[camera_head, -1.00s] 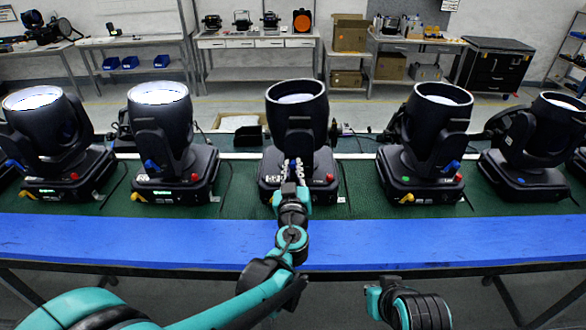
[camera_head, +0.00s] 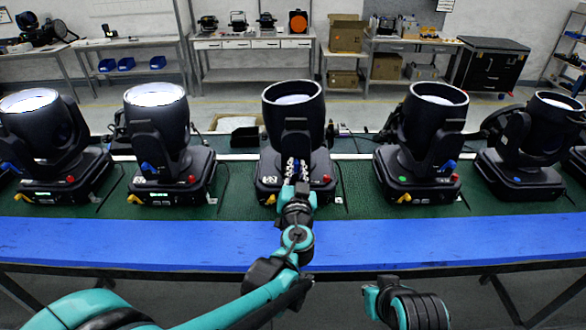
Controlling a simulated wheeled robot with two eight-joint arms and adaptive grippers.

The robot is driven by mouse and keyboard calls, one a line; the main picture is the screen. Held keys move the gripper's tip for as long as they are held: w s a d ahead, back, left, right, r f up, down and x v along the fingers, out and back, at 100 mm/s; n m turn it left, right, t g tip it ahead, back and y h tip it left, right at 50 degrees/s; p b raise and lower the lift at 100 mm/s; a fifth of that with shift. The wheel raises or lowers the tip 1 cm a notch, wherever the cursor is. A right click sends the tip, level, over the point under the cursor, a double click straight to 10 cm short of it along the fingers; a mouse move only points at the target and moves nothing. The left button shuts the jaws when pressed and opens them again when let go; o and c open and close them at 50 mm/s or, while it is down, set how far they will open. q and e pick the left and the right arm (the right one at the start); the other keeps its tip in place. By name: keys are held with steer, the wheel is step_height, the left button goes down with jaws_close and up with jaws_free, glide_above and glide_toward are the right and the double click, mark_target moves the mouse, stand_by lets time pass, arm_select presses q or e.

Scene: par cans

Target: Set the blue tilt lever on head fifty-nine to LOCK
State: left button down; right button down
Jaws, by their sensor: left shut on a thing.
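The middle moving head (camera_head: 294,110) stands upright on the green mat, its lens barrel pointing up. My left gripper (camera_head: 296,166) reaches its front from below, at the yoke just above the base. Its fingers are close together and shut on the blue tilt lever, which they mostly hide. Which setting the lever is at cannot be told. The number on this head is too small to read.
A blue strip (camera_head: 200,240) runs along the front edge, clear except for my arm. Workbenches stand behind.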

arm_select(q)
steer(key=m, duration=0.2)
steer(key=d+m, duration=0.1)
steer(key=m, duration=0.3)
steer(key=shift+d+f, duration=0.25)
steer(key=shift+d, duration=0.1)
stand_by(0.4)
steer(key=c, duration=1.5)
jaws_free()
steer(key=shift+s, duration=0.1)
steer(key=s, duration=1.2)
